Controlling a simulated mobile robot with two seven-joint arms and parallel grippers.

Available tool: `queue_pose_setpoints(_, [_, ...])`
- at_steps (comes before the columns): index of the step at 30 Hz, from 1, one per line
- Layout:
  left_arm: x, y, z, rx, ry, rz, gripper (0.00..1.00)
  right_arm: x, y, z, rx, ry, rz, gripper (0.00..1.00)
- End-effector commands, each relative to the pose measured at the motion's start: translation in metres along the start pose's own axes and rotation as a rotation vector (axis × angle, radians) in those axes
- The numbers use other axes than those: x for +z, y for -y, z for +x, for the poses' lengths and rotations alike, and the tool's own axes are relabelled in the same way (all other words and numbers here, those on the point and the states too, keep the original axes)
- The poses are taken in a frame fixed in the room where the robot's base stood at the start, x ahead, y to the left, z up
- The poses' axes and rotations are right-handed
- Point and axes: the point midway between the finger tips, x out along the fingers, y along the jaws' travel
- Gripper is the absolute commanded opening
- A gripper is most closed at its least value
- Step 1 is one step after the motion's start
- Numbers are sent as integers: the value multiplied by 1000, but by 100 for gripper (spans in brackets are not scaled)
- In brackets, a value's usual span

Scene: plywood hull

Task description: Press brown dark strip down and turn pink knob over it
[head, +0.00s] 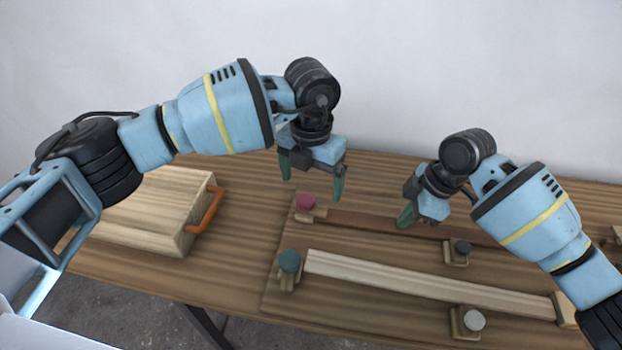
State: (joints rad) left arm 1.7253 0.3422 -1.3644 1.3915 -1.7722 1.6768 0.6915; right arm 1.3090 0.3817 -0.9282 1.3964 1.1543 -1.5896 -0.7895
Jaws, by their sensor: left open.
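The brown dark strip (362,223) lies along the back of the wooden board, running right from near the pink knob; my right arm hides part of it. The pink knob (305,202) stands on a small wooden block at the strip's left end. My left gripper (312,186) is open and empty, pointing down above the pink knob, apart from it. My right gripper (404,219) has its green fingertip at the middle of the dark strip; I cannot tell whether it touches, nor whether its fingers are apart.
A pale strip (420,283) lies nearer the front, with a teal knob (289,261) at its left and a grey knob (473,320) by its right part. A dark knob (462,247) stands between the strips. A wooden box (150,212) with an orange handle (206,209) is at left.

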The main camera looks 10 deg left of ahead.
Motion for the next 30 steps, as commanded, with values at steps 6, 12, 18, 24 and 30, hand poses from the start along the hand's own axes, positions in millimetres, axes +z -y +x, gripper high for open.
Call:
queue_pose_setpoints(6, [0, 0, -1, 1, 2, 0, 92, 0, 1, 0, -3, 2, 1, 0])
queue_pose_setpoints(12, [0, 0, -8, 3, 9, 0, 92, -1, 0, -5, -1, 2, 1, 0])
queue_pose_setpoints(18, [1, 0, -15, 5, 17, 0, 92, -3, 0, -10, 0, 1, 0, 0])
queue_pose_setpoints(24, [1, 0, -22, 8, 24, 0, 92, -4, 0, -14, 0, 0, 0, 0])
queue_pose_setpoints(30, [1, 0, -29, 11, 32, 0, 92, -6, 0, -19, 1, 0, -1, 0])
